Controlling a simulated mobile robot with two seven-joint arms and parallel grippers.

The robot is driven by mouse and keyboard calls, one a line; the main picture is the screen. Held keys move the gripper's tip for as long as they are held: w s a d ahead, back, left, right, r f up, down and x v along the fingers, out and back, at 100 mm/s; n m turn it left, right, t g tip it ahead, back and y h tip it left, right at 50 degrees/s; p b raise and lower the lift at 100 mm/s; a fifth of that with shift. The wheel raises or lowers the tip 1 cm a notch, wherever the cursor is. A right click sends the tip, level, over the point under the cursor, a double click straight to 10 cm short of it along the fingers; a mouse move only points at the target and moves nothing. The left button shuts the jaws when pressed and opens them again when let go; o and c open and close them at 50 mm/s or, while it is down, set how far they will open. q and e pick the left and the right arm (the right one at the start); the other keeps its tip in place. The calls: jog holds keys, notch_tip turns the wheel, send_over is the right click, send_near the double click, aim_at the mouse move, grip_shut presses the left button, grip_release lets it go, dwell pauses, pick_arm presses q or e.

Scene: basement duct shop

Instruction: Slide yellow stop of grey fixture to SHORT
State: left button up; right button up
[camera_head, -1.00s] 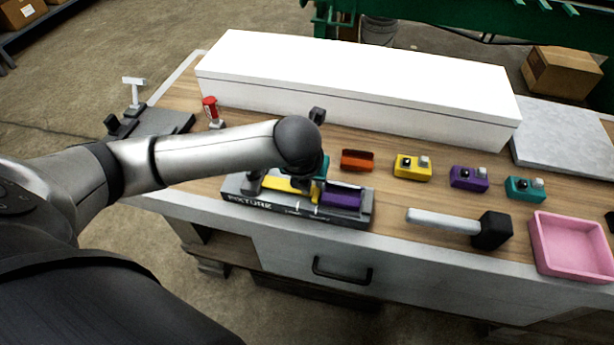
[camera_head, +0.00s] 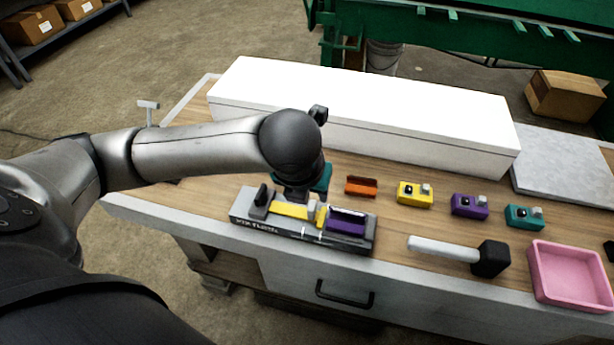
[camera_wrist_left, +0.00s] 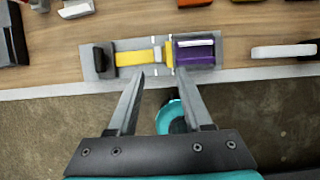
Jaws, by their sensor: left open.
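The grey fixture (camera_head: 347,243) lies near the front edge of the bench. It carries a yellow strip (camera_head: 290,210), a yellow stop (camera_head: 320,214) beside a pale block, and a purple piece (camera_head: 347,222) at its right end. The left wrist view shows the yellow stop (camera_wrist_left: 168,54) against the left end of the purple piece (camera_wrist_left: 195,52). My left gripper (camera_wrist_left: 162,80) is open and empty there, its fingertips just short of the fixture's near edge. In the head view my left gripper (camera_head: 298,192) is above the fixture, its fingers mostly hidden. The lettering is too small to read.
An orange holder (camera_head: 361,187) and yellow (camera_head: 415,194), purple (camera_head: 469,205) and teal (camera_head: 524,216) blocks stand behind and to the right. A black-headed mallet (camera_head: 490,258) and pink tray (camera_head: 570,274) lie right. A long white box (camera_head: 365,125) bounds the back.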

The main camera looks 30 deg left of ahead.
pick_arm(q)
jog(key=shift+p+v, duration=0.35)
jog(key=shift+v, duration=1.4)
